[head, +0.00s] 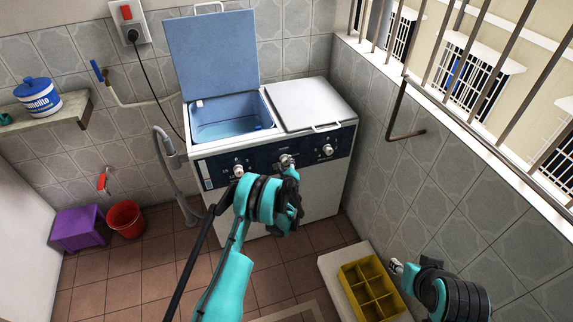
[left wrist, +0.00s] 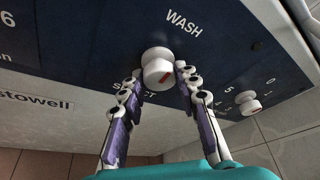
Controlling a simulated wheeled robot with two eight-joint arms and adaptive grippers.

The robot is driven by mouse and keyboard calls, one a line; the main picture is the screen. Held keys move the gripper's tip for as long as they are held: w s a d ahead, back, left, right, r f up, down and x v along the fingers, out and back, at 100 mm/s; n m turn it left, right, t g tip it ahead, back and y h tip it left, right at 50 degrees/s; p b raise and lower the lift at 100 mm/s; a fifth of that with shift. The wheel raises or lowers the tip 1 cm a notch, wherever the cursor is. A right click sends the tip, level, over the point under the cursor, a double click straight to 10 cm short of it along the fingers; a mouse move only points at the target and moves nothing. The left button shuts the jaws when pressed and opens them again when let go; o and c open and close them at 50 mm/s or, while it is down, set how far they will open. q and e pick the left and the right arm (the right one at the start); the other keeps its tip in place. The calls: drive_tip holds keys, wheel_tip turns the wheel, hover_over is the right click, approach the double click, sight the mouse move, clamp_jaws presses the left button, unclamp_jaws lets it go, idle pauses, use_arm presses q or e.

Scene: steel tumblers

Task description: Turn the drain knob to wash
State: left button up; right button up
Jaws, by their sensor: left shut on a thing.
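The washing machine (head: 310,190) stands against the back wall with a dark blue panel. In the head view my left gripper (head: 288,168) partly covers the knob. Lettering below the knob is partly hidden by a finger. My right gripper (head: 397,266) is at the lower right, away from the machine; its finger opening is unclear.
Other knobs sit at the left (head: 239,171) and right (head: 327,150) of the panel. The tub lid (head: 212,55) is up; the right lid (head: 308,102) is down. A yellow crate (head: 350,278) is near my right arm. A red bucket (head: 126,219) and purple stool (head: 78,228) stand left.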

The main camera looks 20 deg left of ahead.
idle(0.4)
use_arm(q)
drive_tip(key=o, duration=1.2)
drive_tip(key=shift+c, duration=0.2)
drive_tip(key=shift+s, duration=0.1)
drive_tip(key=v, duration=0.7)
drive_tip(key=shift+s, duration=0.15)
drive_tip(key=shift+r, duration=0.15)
